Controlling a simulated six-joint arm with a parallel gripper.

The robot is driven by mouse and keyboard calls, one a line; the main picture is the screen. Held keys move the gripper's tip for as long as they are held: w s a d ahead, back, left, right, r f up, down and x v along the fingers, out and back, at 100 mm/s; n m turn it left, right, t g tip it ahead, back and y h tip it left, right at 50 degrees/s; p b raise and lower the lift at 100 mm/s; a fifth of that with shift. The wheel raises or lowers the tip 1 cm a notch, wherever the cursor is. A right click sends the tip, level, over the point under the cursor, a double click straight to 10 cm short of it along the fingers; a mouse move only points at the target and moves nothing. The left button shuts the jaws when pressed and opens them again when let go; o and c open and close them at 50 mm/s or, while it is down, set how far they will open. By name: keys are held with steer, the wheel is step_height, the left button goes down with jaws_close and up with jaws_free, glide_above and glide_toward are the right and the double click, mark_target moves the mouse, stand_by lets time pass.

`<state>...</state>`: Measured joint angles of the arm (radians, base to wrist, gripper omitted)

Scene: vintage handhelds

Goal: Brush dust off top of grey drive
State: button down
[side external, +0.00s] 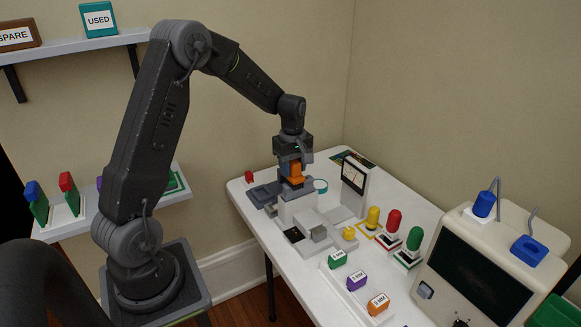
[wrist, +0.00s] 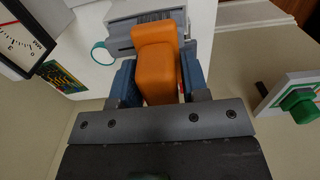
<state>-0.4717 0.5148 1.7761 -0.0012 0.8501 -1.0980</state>
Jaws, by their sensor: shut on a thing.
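My gripper (side external: 294,170) is shut on an orange block-shaped handle, likely the brush (side external: 296,174), above the far left part of the white table. In the wrist view the orange handle (wrist: 158,75) sits between the blue fingers of my gripper (wrist: 157,82). No dust can be made out.
A white panel meter (side external: 354,178) stands close at the right. Yellow, red (side external: 392,222) and green knobbed pieces and several labelled blocks (side external: 356,280) lie on the table in front. A beige monitor (side external: 478,270) fills the right. A teal ring (side external: 320,185) lies behind the drive.

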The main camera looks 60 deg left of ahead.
steer(key=shift+w+f, duration=0.1)
steer(key=shift+w, duration=0.5)
steer(key=shift+s, duration=0.1)
steer(key=shift+s, duration=1)
steer(key=shift+w+r, duration=0.2)
steer(key=shift+w, duration=0.9)
